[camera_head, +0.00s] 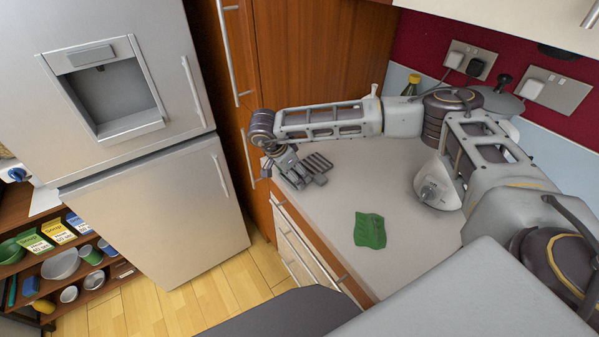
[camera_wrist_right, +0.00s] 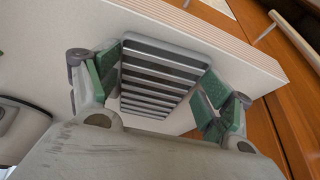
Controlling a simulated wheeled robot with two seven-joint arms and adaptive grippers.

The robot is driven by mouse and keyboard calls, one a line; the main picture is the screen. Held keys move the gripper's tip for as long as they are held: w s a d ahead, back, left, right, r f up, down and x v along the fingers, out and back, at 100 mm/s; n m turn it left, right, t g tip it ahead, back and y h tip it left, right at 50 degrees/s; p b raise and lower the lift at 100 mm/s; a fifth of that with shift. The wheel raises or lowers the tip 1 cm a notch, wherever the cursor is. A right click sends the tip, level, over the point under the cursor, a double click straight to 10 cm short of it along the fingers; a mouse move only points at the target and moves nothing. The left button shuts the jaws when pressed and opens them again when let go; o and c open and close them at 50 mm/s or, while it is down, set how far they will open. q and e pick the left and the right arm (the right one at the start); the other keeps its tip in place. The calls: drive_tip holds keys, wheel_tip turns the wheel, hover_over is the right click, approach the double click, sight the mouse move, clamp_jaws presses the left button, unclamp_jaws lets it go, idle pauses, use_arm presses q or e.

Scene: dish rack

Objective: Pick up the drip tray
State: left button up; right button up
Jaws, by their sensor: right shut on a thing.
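The drip tray (camera_head: 317,162) is a small grey slatted rack at the left end of the worktop, near its front edge. In the right wrist view the drip tray (camera_wrist_right: 165,48) fills the space between the two green-padded fingers. My right gripper (camera_head: 303,174) reaches over from the right and is shut on the tray, with a finger at each side; it also shows in the right wrist view (camera_wrist_right: 160,82). I cannot tell whether the tray is clear of the worktop. The gripper hides part of the tray in the head view. My left gripper is not in view.
A crumpled green cloth (camera_head: 370,230) lies on the worktop (camera_head: 335,205). A tall wooden cabinet (camera_head: 310,50) stands directly behind the tray, beside the fridge (camera_head: 150,190). A white appliance (camera_head: 436,188) and a bottle (camera_head: 411,84) stand to the right.

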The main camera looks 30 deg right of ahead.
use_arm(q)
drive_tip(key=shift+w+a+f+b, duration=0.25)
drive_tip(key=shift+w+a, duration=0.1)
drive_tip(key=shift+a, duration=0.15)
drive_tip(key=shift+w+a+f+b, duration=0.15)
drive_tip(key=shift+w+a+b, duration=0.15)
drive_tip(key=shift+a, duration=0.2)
use_arm(e)
wheel_tip(320, 180, up, 10)
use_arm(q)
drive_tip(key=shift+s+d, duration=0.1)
